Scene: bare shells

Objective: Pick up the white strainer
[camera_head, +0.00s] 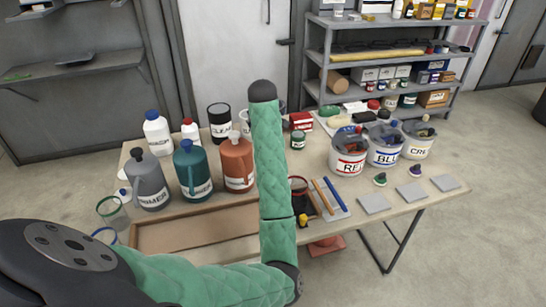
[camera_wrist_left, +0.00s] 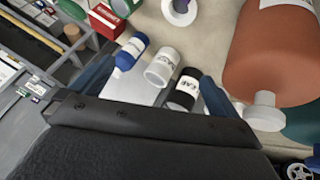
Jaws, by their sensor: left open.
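No white strainer can be made out with certainty. A small white ring (camera_wrist_left: 180,10) lies at the top of the left wrist view; I cannot tell what it is. In the head view, a green-rimmed cup (camera_head: 112,211) and a blue-rimmed one (camera_head: 103,236) sit at the table's left end, partly behind my left arm. My left gripper (camera_wrist_left: 155,69) is open and empty in the left wrist view, with its dark blue fingers apart above several small containers. In the head view my arm hides it. My right gripper is not in view.
On the table (camera_head: 330,232) stand grey (camera_head: 149,182), teal (camera_head: 193,172) and orange (camera_head: 237,163) jugs, and several labelled buckets (camera_head: 349,153) at right. A shallow wooden tray (camera_head: 190,238) lies in front. Small grey plates (camera_head: 374,204) lie at the right edge. Shelves (camera_head: 325,50) stand behind.

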